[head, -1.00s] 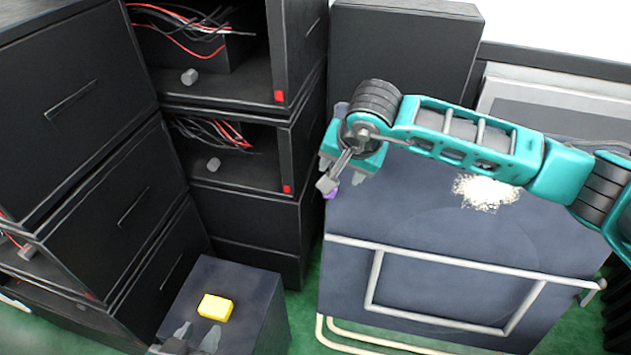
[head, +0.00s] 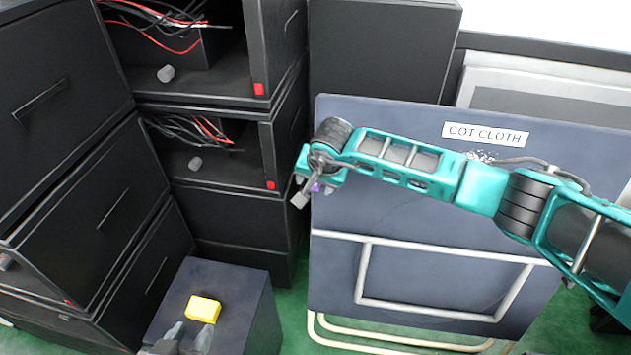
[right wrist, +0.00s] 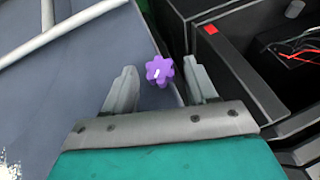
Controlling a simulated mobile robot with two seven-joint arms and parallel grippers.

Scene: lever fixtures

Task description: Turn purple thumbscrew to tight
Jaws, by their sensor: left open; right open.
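The purple thumbscrew (right wrist: 159,71) has a lobed head with a short white mark and sits at the edge of the dark blue panel. In the right wrist view it appears between the two fingers of my right gripper (right wrist: 160,67), with gaps on both sides. In the head view only a bit of purple (head: 316,187) shows beneath my right gripper (head: 311,190) at the panel's left edge. My right gripper is open. My left gripper (head: 191,333) is open at the bottom of the head view, just in front of a yellow block.
The yellow block (head: 203,309) lies on a dark box (head: 245,300). The dark blue panel (head: 420,215), labelled "COT CLOTH", has a pale tube frame (head: 440,312) in front. Black cabinets (head: 70,90) with wires, grey knobs and red squares stand at left. Green floor shows between.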

